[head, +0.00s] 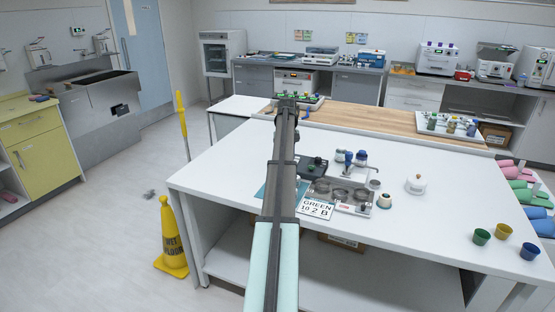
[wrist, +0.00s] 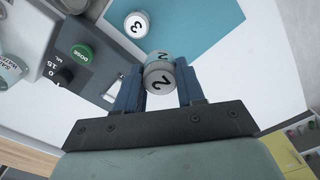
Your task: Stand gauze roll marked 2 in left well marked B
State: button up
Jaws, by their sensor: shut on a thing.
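I cannot tell how far the roll is above the surface. A second roll marked 3 (wrist: 136,24) stands on the teal mat (wrist: 195,30). In the head view my arm hides the gripper and the held roll. A grey metal tray with round wells (head: 372,210) lies right of my arm; the well letters are not readable.
A dark dosing box (head: 313,166) with a green button (wrist: 82,52) stands beside the mat. A card reading GREEN, 2 and B (head: 315,210) is in front of the tray. Blue-capped bottles (head: 360,158), a white lidded pot (head: 416,184) and coloured cups (head: 503,231) stand farther right.

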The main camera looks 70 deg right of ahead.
jog(key=s+d+f, duration=0.1)
jog(key=s+d, duration=0.1)
jog(key=s, duration=0.6)
jog(key=s+d+f, duration=0.1)
jog(key=s+d, duration=0.1)
jog(key=s, duration=0.5)
jog(key=shift+s+f, duration=0.2)
jog(key=shift+s, duration=0.15)
jog(key=shift+n, duration=0.3)
jog(key=shift+f, duration=0.15)
jog(key=shift+f, duration=2.75)
jog(key=shift+f, duration=0.55)
jog(key=o, duration=0.7)
jog(key=shift+o, duration=0.2)
